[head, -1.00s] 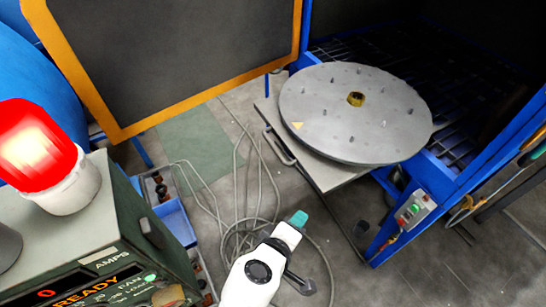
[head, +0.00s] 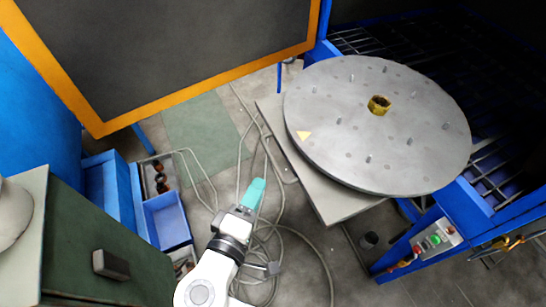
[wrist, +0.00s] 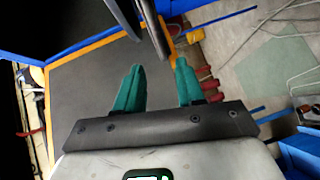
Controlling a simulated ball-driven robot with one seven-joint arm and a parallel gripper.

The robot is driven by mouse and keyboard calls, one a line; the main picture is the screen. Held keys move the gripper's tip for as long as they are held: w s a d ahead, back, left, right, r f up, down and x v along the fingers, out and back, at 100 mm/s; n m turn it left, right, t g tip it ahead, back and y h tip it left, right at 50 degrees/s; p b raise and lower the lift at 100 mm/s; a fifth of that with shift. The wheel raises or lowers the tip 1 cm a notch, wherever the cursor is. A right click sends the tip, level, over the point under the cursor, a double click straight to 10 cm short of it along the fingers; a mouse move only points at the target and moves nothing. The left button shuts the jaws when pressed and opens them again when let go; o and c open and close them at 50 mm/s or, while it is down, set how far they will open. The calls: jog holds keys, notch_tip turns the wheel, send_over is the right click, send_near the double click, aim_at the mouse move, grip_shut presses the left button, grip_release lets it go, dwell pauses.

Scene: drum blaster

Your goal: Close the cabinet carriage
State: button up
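The carriage (head: 322,203) is a grey plate sticking out of the blue cabinet, with a large round grey turntable (head: 430,165) on top. A curved handle shows at its left edge in the head view. The blue cabinet frame (head: 440,215) is open around its dark inside. My gripper (head: 256,185) is in front of and left of the carriage, apart from it, over the cables on the floor. In the wrist view its two teal fingers (wrist: 160,85) stand apart with nothing between them.
The open cabinet door (head: 190,50), dark with an orange border, stands at the upper left. A green machine (head: 100,250) is at the lower left beside blue bins (head: 167,220). Loose cables (head: 285,240) lie on the floor. A control box (head: 436,240) sits on the cabinet frame.

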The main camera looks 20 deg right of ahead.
jog(key=x, duration=0.9)
jog(key=shift+d, duration=0.15)
jog(key=shift+w+f, duration=0.1)
grip_shut()
